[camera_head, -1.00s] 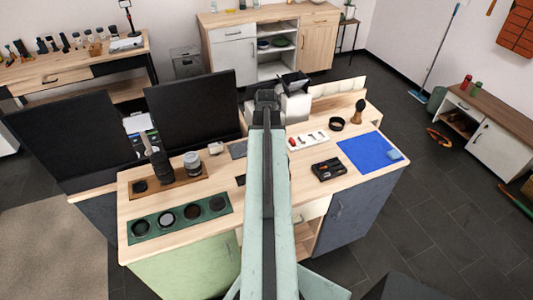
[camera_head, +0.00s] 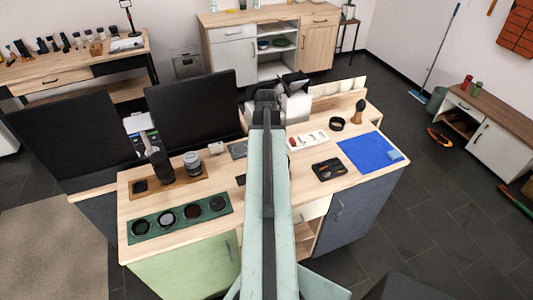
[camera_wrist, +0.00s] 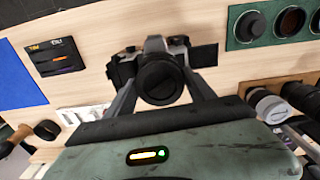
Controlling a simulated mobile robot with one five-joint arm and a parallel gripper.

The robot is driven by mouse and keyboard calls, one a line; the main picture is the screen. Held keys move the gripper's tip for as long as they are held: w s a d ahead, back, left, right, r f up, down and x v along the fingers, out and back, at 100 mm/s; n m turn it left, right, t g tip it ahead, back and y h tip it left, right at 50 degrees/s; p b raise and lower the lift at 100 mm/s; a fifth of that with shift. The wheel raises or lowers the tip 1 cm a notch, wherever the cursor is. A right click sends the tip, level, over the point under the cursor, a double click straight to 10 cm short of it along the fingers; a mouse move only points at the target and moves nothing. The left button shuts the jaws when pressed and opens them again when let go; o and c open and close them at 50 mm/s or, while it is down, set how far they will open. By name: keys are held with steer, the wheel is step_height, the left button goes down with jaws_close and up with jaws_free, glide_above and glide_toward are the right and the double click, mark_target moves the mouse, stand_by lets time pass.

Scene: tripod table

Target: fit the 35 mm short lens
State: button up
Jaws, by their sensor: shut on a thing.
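In the wrist view my gripper (camera_wrist: 163,95) is shut on a short black lens (camera_wrist: 160,78), its round dark end facing the wrist camera. The black-and-silver camera body (camera_wrist: 125,68) is directly behind the lens. I cannot tell whether the lens touches its mount, and no focal-length marking is readable. In the head view my arm hides the gripper, the held lens and the camera body. The wooden lens rack (camera_head: 180,187) holds a tall dark lens (camera_head: 161,168) and a pale grey lens (camera_head: 192,163); its left slot is empty.
A green tray (camera_head: 181,232) with several round filters lies at the table's front left. A black box (camera_head: 328,169), blue cloth (camera_head: 370,153), white tray (camera_head: 308,140), black ring (camera_head: 337,124) and wooden brush (camera_head: 358,112) are on the right.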

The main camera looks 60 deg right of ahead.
steer(key=shift+m, duration=1.2)
steer(key=shift+a, duration=0.1)
steer(key=m, duration=0.3)
steer(key=o, duration=1.8)
